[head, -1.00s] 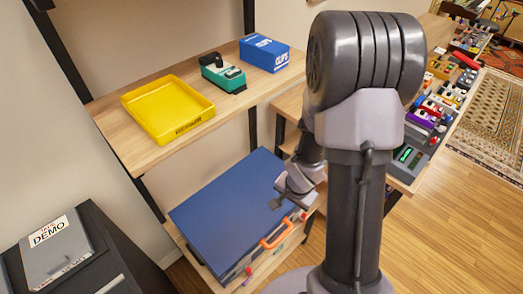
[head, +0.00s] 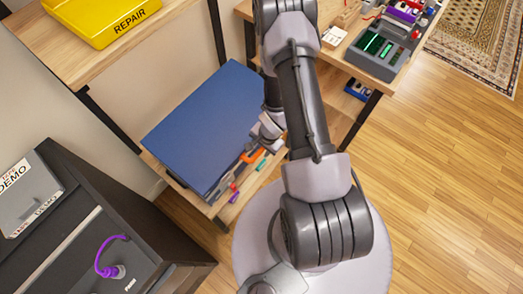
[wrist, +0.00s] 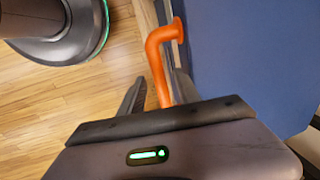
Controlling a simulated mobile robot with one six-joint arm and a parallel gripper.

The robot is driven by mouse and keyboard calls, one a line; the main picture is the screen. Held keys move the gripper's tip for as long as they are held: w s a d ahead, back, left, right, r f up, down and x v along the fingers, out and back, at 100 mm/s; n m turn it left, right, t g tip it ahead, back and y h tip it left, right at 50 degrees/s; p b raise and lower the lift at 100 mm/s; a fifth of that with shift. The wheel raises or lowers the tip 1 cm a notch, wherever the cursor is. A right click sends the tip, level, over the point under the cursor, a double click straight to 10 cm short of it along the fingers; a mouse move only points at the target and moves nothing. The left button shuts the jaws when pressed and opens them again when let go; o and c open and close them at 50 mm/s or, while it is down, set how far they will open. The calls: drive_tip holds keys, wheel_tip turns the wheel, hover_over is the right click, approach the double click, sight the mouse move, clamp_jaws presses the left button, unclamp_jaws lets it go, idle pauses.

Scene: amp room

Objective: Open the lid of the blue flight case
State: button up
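The blue flight case (head: 205,125) lies on the lower wooden shelf with its lid down. Its orange handle (head: 253,156) is on the front side, beside small coloured parts. My gripper (head: 268,138) is at the case's front edge by the handle, partly hidden by my arm in the head view. In the wrist view, the orange handle (wrist: 157,60) runs between the two dark fingers of my gripper (wrist: 158,92). The fingers stand apart, with a small gap showing on the left. The blue case surface (wrist: 245,60) fills the right side.
A yellow repair tray (head: 100,18) sits on the upper shelf. A black cabinet (head: 110,215) with a grey demo box (head: 28,195) and a purple cable (head: 105,250) stands at left. A bench with pedals (head: 375,45) is at upper right. Wooden floor (head: 440,190) is clear at right.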

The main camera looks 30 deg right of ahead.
drive_tip(key=shift+f, duration=0.3)
clamp_jaws()
idle(1.3)
